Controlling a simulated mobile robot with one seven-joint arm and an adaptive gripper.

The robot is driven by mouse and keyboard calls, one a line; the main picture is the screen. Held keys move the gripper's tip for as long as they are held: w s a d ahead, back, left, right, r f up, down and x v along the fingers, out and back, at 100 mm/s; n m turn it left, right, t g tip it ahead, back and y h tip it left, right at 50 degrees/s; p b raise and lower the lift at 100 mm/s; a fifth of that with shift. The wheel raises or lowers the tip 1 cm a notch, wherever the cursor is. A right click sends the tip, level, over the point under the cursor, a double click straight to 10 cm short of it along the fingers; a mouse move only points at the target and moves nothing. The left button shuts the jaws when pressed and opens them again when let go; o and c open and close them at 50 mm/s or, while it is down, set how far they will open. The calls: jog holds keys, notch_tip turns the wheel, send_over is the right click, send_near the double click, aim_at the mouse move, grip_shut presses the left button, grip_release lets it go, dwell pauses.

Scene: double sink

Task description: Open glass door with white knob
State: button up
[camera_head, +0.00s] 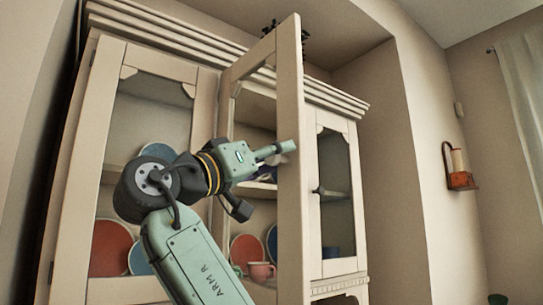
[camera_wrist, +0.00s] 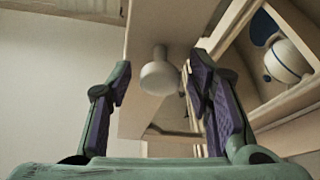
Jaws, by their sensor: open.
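The middle glass door (camera_head: 291,90) of a cream cabinet stands swung outward, seen nearly edge-on in the head view. My gripper (camera_head: 285,148) is at about mid-height of this door, beside its frame. In the wrist view my gripper (camera_wrist: 160,73) has its two fingers apart. The white knob (camera_wrist: 158,76) shows between the fingers, on the door frame (camera_wrist: 150,25), with visible space on both sides. The knob cannot be made out in the head view, where the gripper overlaps the door.
A closed left glass door (camera_head: 105,190) and a right glass door (camera_head: 340,235) flank the opening. Plates and a pink cup (camera_head: 261,271) stand on the shelves inside. A wall sconce (camera_head: 460,178) hangs at the right. The space right of the cabinet looks clear.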

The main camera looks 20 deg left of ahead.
jog(key=v, duration=1.2)
